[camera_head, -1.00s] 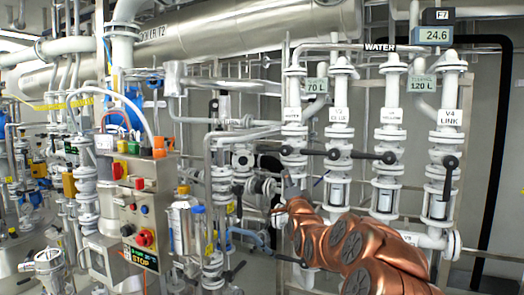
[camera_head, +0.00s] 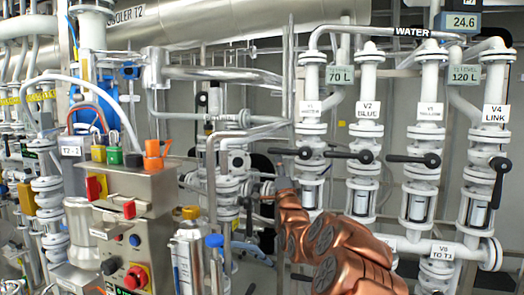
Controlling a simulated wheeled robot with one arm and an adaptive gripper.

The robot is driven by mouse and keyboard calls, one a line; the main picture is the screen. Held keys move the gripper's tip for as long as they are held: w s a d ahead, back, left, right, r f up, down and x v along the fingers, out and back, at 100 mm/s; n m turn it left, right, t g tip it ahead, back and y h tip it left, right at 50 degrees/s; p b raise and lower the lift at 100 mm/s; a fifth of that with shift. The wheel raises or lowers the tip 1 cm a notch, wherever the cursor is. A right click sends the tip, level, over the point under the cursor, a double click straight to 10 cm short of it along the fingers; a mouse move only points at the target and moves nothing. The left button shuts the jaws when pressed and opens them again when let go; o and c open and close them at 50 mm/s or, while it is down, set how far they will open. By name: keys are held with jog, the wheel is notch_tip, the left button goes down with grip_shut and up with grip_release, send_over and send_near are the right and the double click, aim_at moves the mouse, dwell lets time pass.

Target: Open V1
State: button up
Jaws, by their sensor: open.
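Valve V1 (camera_head: 308,128) is on the leftmost white vertical pipe of the valve row, under a small white label (camera_head: 309,109) whose lower line is hard to read. Its black lever (camera_head: 284,151) lies about level and points left from the pipe. My copper arm comes up from the lower right. My gripper (camera_head: 284,172) is small and partly blurred, at the arm's far end, just below the V1 lever in the picture. It appears empty and open. I cannot tell its depth gap to the lever.
Valves V2 (camera_head: 366,133), V3 (camera_head: 427,135) and V4 (camera_head: 493,137) stand to the right. V2 and V3 levers are level; V4's lever (camera_head: 498,182) hangs down. A control box (camera_head: 130,215) with buttons and bottles (camera_head: 187,250) crowd the left foreground.

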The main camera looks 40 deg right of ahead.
aim_at(276, 153)
jog(key=p+x, duration=0.1)
jog(key=x, duration=0.4)
jog(key=shift+w+p, duration=0.2)
jog(key=shift+p, duration=0.15)
jog(key=shift+p+x, duration=0.45)
jog(key=shift+x, duration=1.05)
jog(key=shift+c, duration=0.4)
grip_shut()
